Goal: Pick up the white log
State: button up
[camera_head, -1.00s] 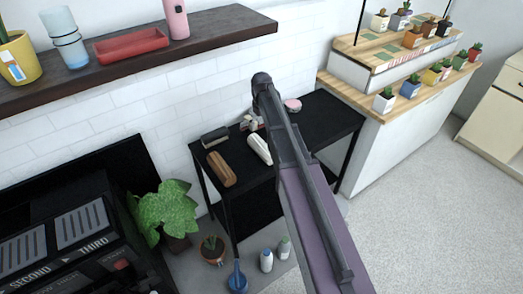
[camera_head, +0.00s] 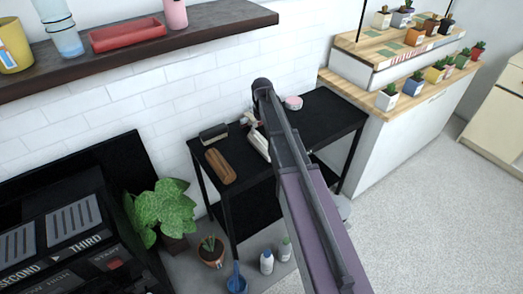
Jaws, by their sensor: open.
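The white log (camera_head: 258,143) lies on the black side table (camera_head: 318,122), right of a brown log (camera_head: 220,165). My arm crosses in front of the table and hides the white log's right side. The arm rises from the bottom of the picture to a grey joint over the back of the table.
A dark box (camera_head: 213,133) and a small pink round item (camera_head: 293,102) are also on the table. A wall shelf (camera_head: 200,37) is at upper left. A plant (camera_head: 160,212), small pot (camera_head: 210,251) and bottles stand below. Open floor lies at right.

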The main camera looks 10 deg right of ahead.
aim_at(262, 141)
jog(key=shift+f+b, duration=1.6)
jog(key=shift+f, duration=0.35)
jog(key=shift+f, duration=0.1)
notch_tip(262, 141, down, 5)
jog(key=b, duration=0.5)
jog(key=shift+s, duration=0.1)
jog(key=shift+d, duration=0.1)
jog(key=c, duration=1.2)
jog(key=shift+o, duration=0.2)
jog(key=shift+r, duration=0.25)
notch_tip(262, 141, up, 10)
jog(key=p, duration=0.9)
jog(key=shift+f+p, duration=0.2)
jog(key=shift+p, duration=0.2)
